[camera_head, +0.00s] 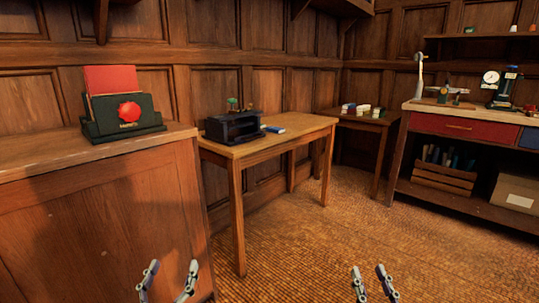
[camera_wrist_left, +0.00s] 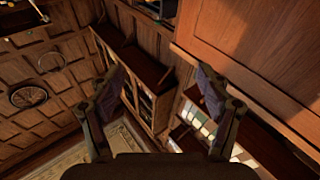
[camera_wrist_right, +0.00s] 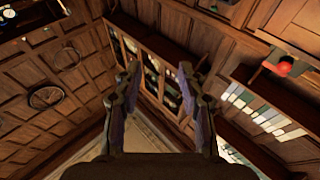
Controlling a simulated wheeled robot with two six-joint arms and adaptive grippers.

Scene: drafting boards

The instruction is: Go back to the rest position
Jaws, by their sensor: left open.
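My left gripper (camera_head: 168,281) is low in the head view, in front of the wooden cabinet at the left. Its two fingers stand apart with nothing between them. In the left wrist view the left gripper (camera_wrist_left: 160,88) is also open and empty, with shelves and panelling far beyond. My right gripper (camera_head: 375,284) is at the bottom of the head view, over the floor. Its fingers are apart and empty, and the right wrist view shows the same open right gripper (camera_wrist_right: 158,85). Neither gripper touches anything.
A wooden cabinet (camera_head: 110,220) at the left bears a green holder (camera_head: 122,128) with a red panel. A small table (camera_head: 285,137) carries a black device (camera_head: 233,127). A workbench (camera_head: 450,111) stands at the right. The floor (camera_head: 310,235) between is clear.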

